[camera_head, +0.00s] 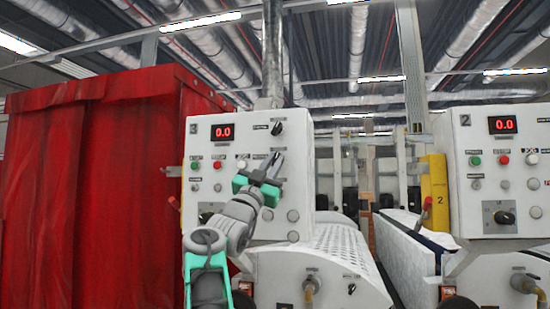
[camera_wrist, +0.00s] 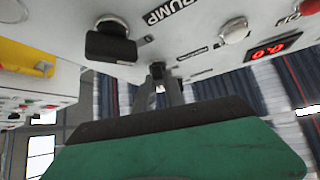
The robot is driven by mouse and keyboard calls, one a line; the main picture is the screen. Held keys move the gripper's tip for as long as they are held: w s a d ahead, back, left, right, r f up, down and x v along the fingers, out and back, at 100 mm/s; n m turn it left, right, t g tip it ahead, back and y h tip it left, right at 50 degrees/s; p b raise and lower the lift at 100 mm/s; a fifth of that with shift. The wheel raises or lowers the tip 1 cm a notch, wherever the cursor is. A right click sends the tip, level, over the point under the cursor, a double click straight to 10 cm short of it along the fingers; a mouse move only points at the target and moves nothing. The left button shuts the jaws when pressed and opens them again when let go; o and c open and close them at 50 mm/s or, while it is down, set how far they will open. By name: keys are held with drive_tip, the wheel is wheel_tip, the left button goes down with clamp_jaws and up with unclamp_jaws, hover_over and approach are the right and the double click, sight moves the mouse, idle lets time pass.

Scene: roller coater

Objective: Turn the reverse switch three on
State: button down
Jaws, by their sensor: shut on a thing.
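The panel marked 3 (camera_head: 225,185) stands in the middle of the head view. A small black rotary knob, which I take for the reverse switch (camera_head: 277,128), is at its upper right; its label is too small to read. In the wrist view, which is upside down, this switch (camera_wrist: 157,71) is at the tips of my fingers. My gripper (camera_head: 273,160) is in front of the panel, and its narrow fingers (camera_wrist: 162,88) are shut on the switch. In the head view the knob shows just above the fingers. The exact grip is hard to see.
The black PUMP knob (camera_wrist: 111,46) is close beside my fingers. A white button (camera_wrist: 233,30) and a red display (camera_head: 222,132) are also on this panel. A red curtain (camera_head: 90,190) stands left; machine 2's panel (camera_head: 500,170) stands right.

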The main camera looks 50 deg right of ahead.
drive_tip(key=shift+w+r+m+g+y+p, duration=0.15)
drive_tip(key=shift+m+g+p, duration=0.45)
drive_tip(key=shift+m+g, duration=0.5)
drive_tip(key=shift+s+r+m+g+y+p, duration=0.15)
drive_tip(key=shift+m+g+p, duration=0.45)
drive_tip(key=shift+m+g, duration=0.5)
drive_tip(key=shift+a+f+m, duration=0.1)
drive_tip(key=shift+f+m, duration=0.05)
drive_tip(key=shift+m, duration=0.15)
drive_tip(key=c, duration=1.4)
unclamp_jaws()
drive_tip(key=shift+c, duration=0.2)
drive_tip(key=shift+f, duration=0.1)
drive_tip(key=b+v, duration=0.5)
drive_tip(key=v, duration=0.2)
drive_tip(key=shift+a+f, duration=0.2)
drive_tip(key=shift+a, duration=0.05)
